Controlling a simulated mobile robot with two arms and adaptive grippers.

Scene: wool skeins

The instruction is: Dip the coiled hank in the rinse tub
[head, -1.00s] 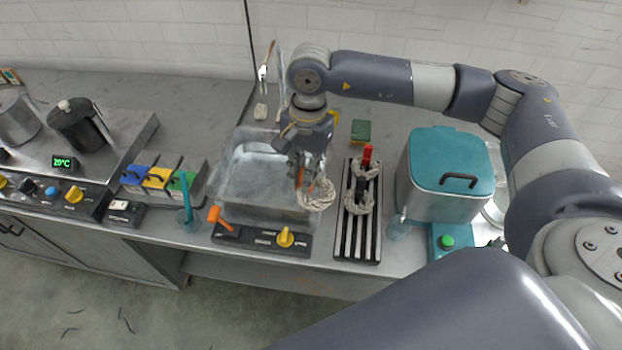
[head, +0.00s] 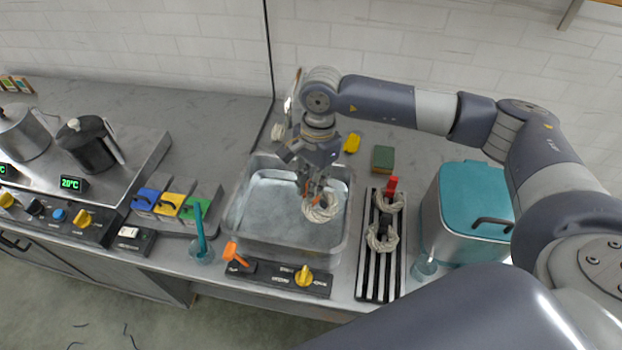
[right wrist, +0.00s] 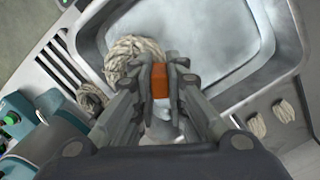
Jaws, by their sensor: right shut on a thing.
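My right gripper (head: 313,190) is shut on an orange piece (right wrist: 184,80) at the coiled hank and holds the hank by it. The cream coiled hank (head: 322,208) hangs at the fingertips over the right half of the rinse tub (head: 236,232). In the right wrist view, the hank (right wrist: 128,57) shows left of the fingers, against the tub's corner. The steel tub holds greyish, clear-looking liquid. I cannot tell whether the hank touches the liquid. My left gripper is not in view.
Right of the tub, a slatted rack (head: 366,270) bears cream hanks (head: 382,238) and a red piece (head: 391,184). Beyond it is a teal-lidded vessel (head: 466,210). In front of the tub is a control panel (head: 280,277). Coloured boxes (head: 172,203) stand to the left.

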